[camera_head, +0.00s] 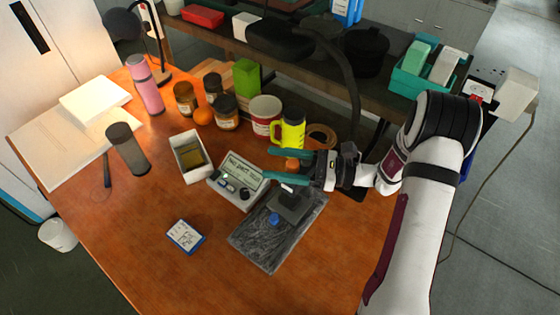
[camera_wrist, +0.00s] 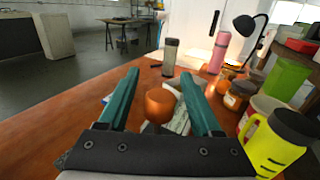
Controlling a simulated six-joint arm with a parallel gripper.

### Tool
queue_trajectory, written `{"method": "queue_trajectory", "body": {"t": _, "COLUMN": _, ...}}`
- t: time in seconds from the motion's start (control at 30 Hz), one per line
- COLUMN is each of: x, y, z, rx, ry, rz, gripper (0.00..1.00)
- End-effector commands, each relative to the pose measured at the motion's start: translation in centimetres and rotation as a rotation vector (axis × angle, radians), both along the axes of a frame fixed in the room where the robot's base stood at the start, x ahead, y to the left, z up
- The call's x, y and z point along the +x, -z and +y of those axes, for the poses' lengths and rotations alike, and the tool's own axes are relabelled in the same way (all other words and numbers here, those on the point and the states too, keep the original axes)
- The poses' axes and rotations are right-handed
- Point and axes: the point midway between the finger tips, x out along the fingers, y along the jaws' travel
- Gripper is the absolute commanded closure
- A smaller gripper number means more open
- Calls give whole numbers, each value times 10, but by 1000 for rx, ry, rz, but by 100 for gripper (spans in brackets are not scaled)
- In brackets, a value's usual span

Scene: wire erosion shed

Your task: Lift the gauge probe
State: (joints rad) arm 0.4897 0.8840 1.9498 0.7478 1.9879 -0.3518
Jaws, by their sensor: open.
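My gripper (camera_head: 267,164) is open, its two teal fingers pointing left above the dark plate. A copper-coloured rounded piece (camera_head: 292,164), which looks like the top of the gauge probe, shows between the fingers. In the wrist view the copper piece (camera_wrist: 160,104) sits between the open fingers (camera_wrist: 160,73), with gaps on both sides. Its lower part is hidden by the gripper. A dark grey block (camera_head: 290,204) stands below it on the dark plate (camera_head: 252,245).
A yellow mug (camera_head: 291,130), a red-and-white tin (camera_head: 265,113) and several jars stand behind. An open white box (camera_head: 191,157) is left of the gauge. A small blue-and-white box (camera_head: 185,236) lies in front. The table's front left is mostly clear.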

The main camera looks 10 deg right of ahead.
Motion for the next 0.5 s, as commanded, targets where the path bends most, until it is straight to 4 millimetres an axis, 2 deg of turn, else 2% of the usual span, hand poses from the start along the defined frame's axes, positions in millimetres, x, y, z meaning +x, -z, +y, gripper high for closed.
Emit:
{"method": "queue_trajectory", "body": {"t": 0.17, "x": 0, "y": 0, "z": 0, "rx": 0, "ry": 0, "rz": 0, "gripper": 34}}
{"method": "queue_trajectory", "body": {"t": 0.27, "x": -2, "y": 0, "z": -8, "rx": 0, "ry": 3, "rz": -1, "gripper": 34}}
{"method": "queue_trajectory", "body": {"t": 0.37, "x": -8, "y": 0, "z": -27, "rx": 0, "ry": 6, "rz": -1, "gripper": 34}}
{"method": "queue_trajectory", "body": {"t": 0.5, "x": -20, "y": 0, "z": -65, "rx": 0, "ry": 6, "rz": 0, "gripper": 34}}
